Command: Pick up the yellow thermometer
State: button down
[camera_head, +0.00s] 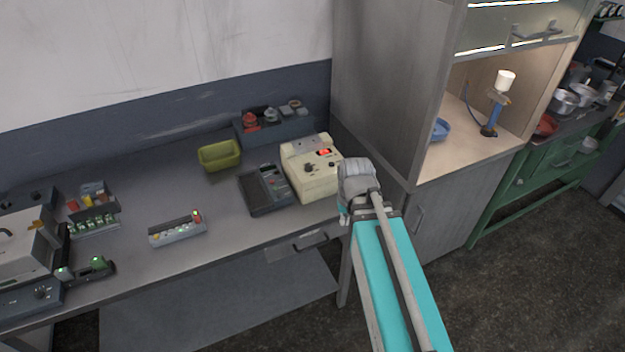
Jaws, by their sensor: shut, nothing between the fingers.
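I cannot make out a yellow thermometer for certain. Small yellow pieces show in the dark rack (93,219) at the left of the bench and at the end of the small grey tray (178,234) in the middle, but they are too small to identify. My arm reaches up from the lower right, and its grey joint stands in front of the bench's right end. No gripper fingers can be seen; they are outside the view or hidden behind the arm.
A grey bench (140,190) carries a yellow-green bin (219,155), a cream instrument (313,185), a dark device (265,189) and a dark box (277,131) of jars. A tall cabinet (388,85) stands close right of the bench. Bare bench lies around the grey tray.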

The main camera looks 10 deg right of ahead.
aim_at(87, 199)
jog(key=u, duration=1.55)
